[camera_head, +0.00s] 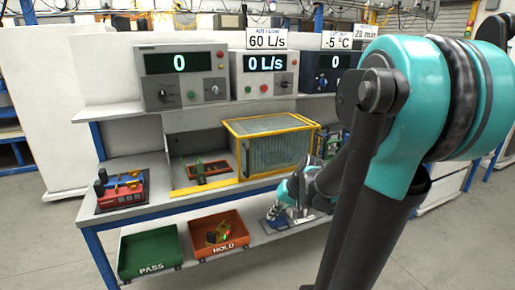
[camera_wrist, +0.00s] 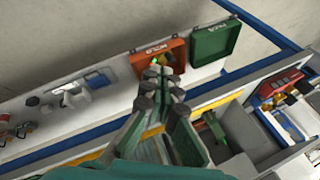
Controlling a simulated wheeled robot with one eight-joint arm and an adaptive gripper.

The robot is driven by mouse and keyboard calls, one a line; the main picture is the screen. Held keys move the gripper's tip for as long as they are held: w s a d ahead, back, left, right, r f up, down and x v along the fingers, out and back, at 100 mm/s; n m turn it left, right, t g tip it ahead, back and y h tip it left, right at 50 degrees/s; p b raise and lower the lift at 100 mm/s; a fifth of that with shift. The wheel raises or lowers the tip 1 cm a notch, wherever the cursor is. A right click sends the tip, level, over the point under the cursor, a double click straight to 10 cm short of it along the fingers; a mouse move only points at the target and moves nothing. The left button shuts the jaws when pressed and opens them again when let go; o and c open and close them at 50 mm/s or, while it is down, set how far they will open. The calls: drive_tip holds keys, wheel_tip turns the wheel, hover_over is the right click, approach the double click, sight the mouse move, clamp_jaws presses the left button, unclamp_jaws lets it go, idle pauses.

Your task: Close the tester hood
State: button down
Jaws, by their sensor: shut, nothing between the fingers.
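The tester hood (camera_head: 275,148) is a box with a yellow frame and clear ribbed panels on the bench. It stands at the right of the tester bay, beside a green part in an orange-brown fixture (camera_head: 207,168), which is uncovered. In the wrist view a yellow edge of the hood (camera_wrist: 152,131) shows behind my fingers, and the green part (camera_wrist: 213,124) lies to the right. My gripper (camera_wrist: 160,86) is shut and empty, at the bench's front edge near the hood. In the head view my arm hides part of this area; contact with the hood cannot be told.
A green PASS bin (camera_head: 150,253) and an orange HOLD bin (camera_head: 218,235) sit on the lower shelf, with small parts (camera_head: 275,218) to their right. A red fixture (camera_head: 121,190) is at the bench's left. Display units (camera_head: 180,75) stand on the shelf above.

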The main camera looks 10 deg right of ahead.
drive_tip(key=w+d+r+m+t+y, duration=0.1)
drive_tip(key=w+r+y, duration=0.25)
drive_tip(key=w, duration=0.35)
drive_tip(key=w+r+m+y, duration=0.15)
drive_tip(key=w+r, duration=0.25)
drive_tip(key=w, duration=0.4)
drive_tip(key=t+y, duration=0.3)
drive_tip(key=y, duration=0.2)
approach(255, 146)
drive_tip(key=s+d+r, duration=0.3)
drive_tip(key=s, duration=0.2)
drive_tip(key=shift+s+a+x, duration=0.2)
drive_tip(key=shift+s+x, duration=0.15)
drive_tip(key=shift+x, duration=1.75)
drive_tip(key=shift+s+a+x, duration=0.2)
drive_tip(key=shift+s+x, duration=0.15)
drive_tip(key=shift+x, duration=1.75)
drive_tip(key=shift+s+a+x, duration=0.15)
drive_tip(key=shift+s+x, duration=0.2)
drive_tip(key=shift+x, duration=1.75)
drive_tip(key=s+a, duration=0.3)
drive_tip(key=a, duration=0.7)
drive_tip(key=s+a, duration=0.3)
drive_tip(key=a, duration=0.8)
drive_tip(key=s+a, duration=0.3)
drive_tip(key=a, duration=0.7)
drive_tip(key=shift+a, duration=0.25)
drive_tip(key=shift+s, duration=0.1)
